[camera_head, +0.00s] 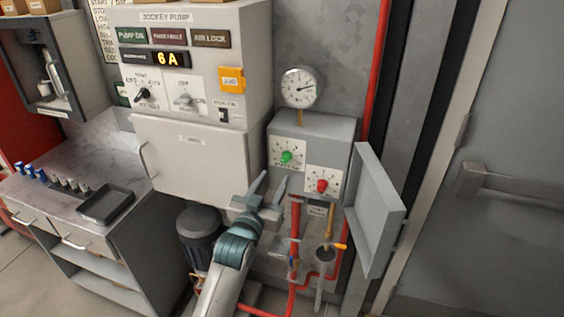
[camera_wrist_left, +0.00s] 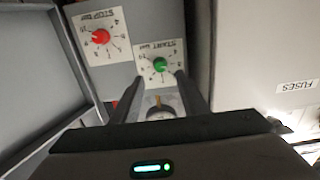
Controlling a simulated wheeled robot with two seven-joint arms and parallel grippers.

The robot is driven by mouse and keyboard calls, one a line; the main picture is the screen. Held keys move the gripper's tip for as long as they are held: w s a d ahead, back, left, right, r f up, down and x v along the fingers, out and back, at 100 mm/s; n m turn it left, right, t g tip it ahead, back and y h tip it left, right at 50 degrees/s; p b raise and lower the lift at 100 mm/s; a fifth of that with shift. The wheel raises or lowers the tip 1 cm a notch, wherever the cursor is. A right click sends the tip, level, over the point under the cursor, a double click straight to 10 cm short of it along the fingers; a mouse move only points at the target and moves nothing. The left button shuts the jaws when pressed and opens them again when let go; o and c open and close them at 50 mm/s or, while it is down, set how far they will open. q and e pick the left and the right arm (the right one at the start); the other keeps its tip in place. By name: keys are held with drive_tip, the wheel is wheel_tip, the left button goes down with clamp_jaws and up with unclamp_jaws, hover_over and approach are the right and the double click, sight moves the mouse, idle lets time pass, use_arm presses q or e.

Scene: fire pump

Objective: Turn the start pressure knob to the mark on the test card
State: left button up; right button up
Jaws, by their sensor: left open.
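The green start knob (camera_head: 287,157) sits on a white dial plate on the grey switch box (camera_head: 318,130). In the left wrist view the green knob (camera_wrist_left: 160,65) shows upside down under the word START. The red stop knob (camera_head: 322,186) is on a lower plate to its right. My left gripper (camera_head: 271,183) is open and empty, just below and left of the green knob, apart from it. In the wrist view its fingers (camera_wrist_left: 160,98) point at the start dial. A white text card (camera_head: 103,30) hangs at the upper left, cut off and too small to read fully.
The box's grey door (camera_head: 378,210) stands open at the right. A pressure gauge (camera_head: 301,88) is above the box. The jockey pump cabinet (camera_head: 190,160) is at the left.

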sight(284, 161)
use_arm(q)
drive_tip(key=p+x, duration=0.2)
drive_tip(key=x, duration=0.6)
drive_tip(key=c, duration=0.8)
clamp_jaws()
